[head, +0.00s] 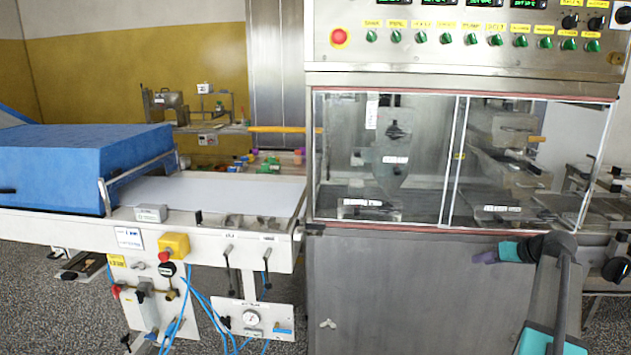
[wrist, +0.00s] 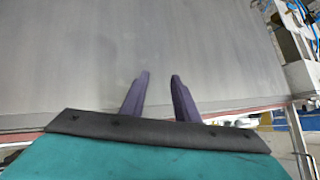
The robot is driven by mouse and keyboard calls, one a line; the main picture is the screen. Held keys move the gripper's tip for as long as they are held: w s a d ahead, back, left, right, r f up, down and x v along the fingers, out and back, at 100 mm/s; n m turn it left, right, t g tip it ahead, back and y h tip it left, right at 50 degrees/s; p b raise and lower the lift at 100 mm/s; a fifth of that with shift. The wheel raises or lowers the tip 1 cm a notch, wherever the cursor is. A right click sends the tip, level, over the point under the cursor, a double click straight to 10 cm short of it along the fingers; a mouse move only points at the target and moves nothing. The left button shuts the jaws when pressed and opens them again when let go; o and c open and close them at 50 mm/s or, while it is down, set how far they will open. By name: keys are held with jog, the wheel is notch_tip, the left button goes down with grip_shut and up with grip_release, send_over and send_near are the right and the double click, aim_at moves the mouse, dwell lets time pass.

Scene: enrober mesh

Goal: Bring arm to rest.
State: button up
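My gripper (head: 484,257) is at the right in the head view, in front of the grey lower panel of the machine and a little below its window ledge. My dark and teal arm comes in from the lower right. In the wrist view my gripper (wrist: 159,78) shows two purple fingers, apart, with nothing between them. The grey metal panel (wrist: 190,35) fills the view beyond the fingertips. I cannot tell how far the fingertips are from it.
The enrober cabinet (head: 400,290) has glass doors (head: 425,130) and a control panel (head: 460,60) above. A white belt conveyor (head: 220,190) and a blue cover (head: 80,165) stand at the left. Blue hoses (head: 190,310) hang below. Speckled floor (head: 60,310) is open at lower left.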

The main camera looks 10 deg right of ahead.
jog(key=a+f+g+y, duration=0.2)
jog(key=a+f+g, duration=0.2)
jog(key=a+f, duration=1.4)
jog(key=s+a+f+g+p, duration=0.1)
jog(key=s+a+f+g, duration=0.35)
jog(key=a+f, duration=1.05)
jog(key=s+a+f+g+p, duration=0.1)
jog(key=s+a+f+g, duration=0.1)
jog(key=s+a+f, duration=0.5)
jog(key=s+a+f+g, duration=0.1)
jog(key=s+a+f, duration=0.45)
jog(key=s, duration=0.35)
jog(key=s+a+f+n+g+h, duration=0.1)
jog(key=s+a+f+g, duration=0.1)
jog(key=s, duration=0.7)
jog(key=s+a+f+n+g+h, duration=0.1)
jog(key=s+f, duration=0.3)
jog(key=s, duration=0.5)
jog(key=shift+a+f+g+h+p, duration=0.3)
jog(key=shift+a+g+h+p, duration=0.25)
jog(key=shift+a, duration=0.25)
